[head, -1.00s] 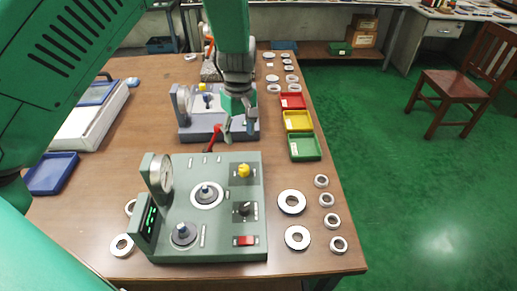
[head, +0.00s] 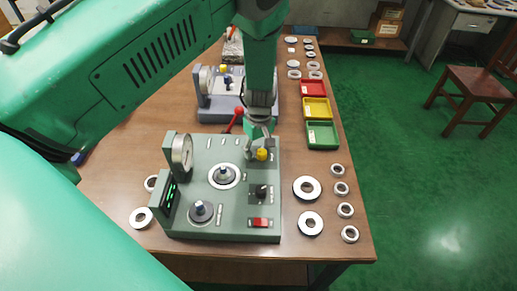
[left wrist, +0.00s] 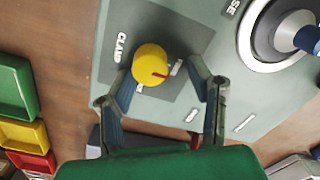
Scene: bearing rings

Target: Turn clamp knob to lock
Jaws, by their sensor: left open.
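The yellow clamp knob (head: 262,154) sits at the back right of the green test fixture (head: 232,205). In the left wrist view the knob (left wrist: 150,65) is round, with a red pointer mark, on a dark panel lettered "CLA…". My left gripper (head: 259,138) is just above and behind the knob in the head view. In the left wrist view the left gripper (left wrist: 160,75) is open, its two fingers spread on either side of the knob, and no contact is visible. My right gripper is not in view.
Several bearing rings (head: 307,188) lie to the right. Red, yellow and green trays (head: 322,135) stand behind them.

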